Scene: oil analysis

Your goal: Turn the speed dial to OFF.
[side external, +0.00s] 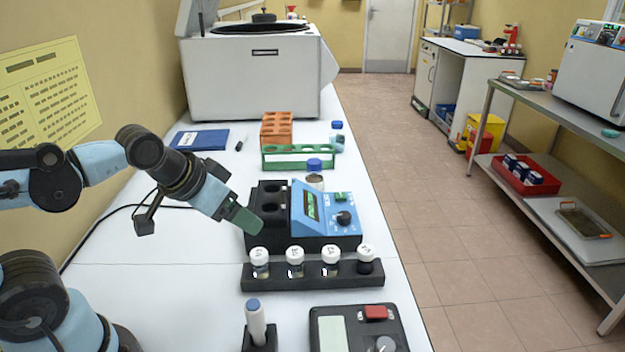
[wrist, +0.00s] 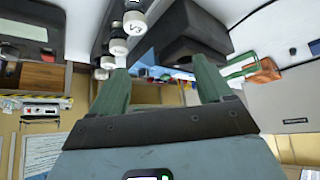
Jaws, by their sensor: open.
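A blue control unit (side external: 325,212) with a lit green display carries a round black dial (side external: 344,218) on its sloping face. A second device (side external: 357,328) at the front edge has a red switch and a grey dial (side external: 386,344), partly cut off by the frame. I cannot read the markings of either dial, so I cannot tell their settings. My gripper (side external: 247,221) has green fingers and is at the left of the blue unit, by its black block (side external: 268,210), apart from both dials. In the wrist view my gripper (wrist: 155,80) is open and empty.
A black rack (side external: 313,277) with several white-capped vials stands in front of the blue unit. A blue-capped jar (side external: 315,172), a green rack (side external: 298,157) and an orange rack (side external: 276,129) are behind it. A marker stand (side external: 259,335) is at the front. The left bench is mostly clear.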

